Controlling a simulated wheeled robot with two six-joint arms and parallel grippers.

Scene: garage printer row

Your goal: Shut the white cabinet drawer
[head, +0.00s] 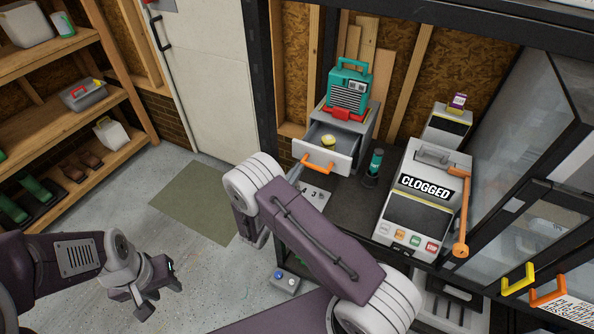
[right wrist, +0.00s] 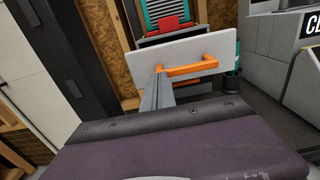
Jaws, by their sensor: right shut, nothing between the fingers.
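The white cabinet (head: 357,126) stands on the dark bench, and its drawer (head: 340,147) is pulled out. A small yellow item (head: 328,140) lies inside the drawer. The drawer front (right wrist: 222,52) has an orange handle (head: 318,164), which also shows in the right wrist view (right wrist: 190,68). My right gripper (right wrist: 158,74) is shut and empty, its tips at the left end of the handle; whether they touch is unclear. In the head view my right arm hides most of that gripper. My left gripper (head: 158,293) hangs low at the left, empty, its fingers apart.
A teal radio-like box (head: 349,87) stands on the cabinet. A dark teal-topped bottle (head: 374,165) and a printer marked CLOGGED (head: 425,200) stand to the right. Wooden shelves (head: 90,115) are at the left. The floor around the green mat (head: 196,200) is clear.

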